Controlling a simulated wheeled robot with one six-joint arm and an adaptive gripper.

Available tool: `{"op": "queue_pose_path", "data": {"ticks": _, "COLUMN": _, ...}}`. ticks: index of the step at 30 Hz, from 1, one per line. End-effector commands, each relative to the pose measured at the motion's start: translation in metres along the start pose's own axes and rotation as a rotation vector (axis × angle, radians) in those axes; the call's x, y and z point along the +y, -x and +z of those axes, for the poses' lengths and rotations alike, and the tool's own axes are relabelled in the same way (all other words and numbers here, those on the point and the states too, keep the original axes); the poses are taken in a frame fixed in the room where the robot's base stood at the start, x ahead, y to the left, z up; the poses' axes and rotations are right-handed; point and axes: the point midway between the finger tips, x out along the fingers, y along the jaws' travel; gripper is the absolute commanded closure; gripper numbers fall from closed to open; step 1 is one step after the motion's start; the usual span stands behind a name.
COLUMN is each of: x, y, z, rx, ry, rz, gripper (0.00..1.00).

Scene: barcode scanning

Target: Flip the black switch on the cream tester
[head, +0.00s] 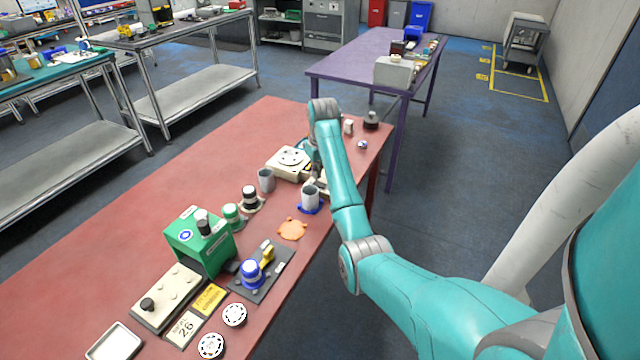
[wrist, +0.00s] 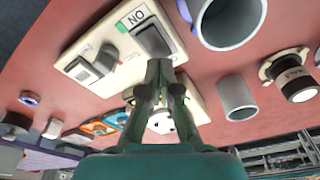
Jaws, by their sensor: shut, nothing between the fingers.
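The cream tester (wrist: 128,69) fills the upper middle of the wrist view. A large black switch (wrist: 152,40) sits on it beside a label reading ON. In the head view my arm reaches over the red table and hides most of the tester and the gripper.
Grey cups stand close by, one large (wrist: 230,18) and one smaller (wrist: 237,97). A dark-topped cylinder (wrist: 290,75) is to the right. In the head view a cream box with a round dial (head: 290,162) and a green box (head: 200,240) share the red table (head: 110,240).

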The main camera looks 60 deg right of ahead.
Motion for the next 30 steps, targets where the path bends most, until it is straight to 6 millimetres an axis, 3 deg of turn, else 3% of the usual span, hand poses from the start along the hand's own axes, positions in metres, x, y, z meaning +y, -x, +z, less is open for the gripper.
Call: {"op": "queue_pose_path", "data": {"ticks": 30, "x": 0.000, "y": -0.011, "z": 0.002, "rx": 0.000, "ry": 0.000, "rz": 0.000, "gripper": 1.00}}
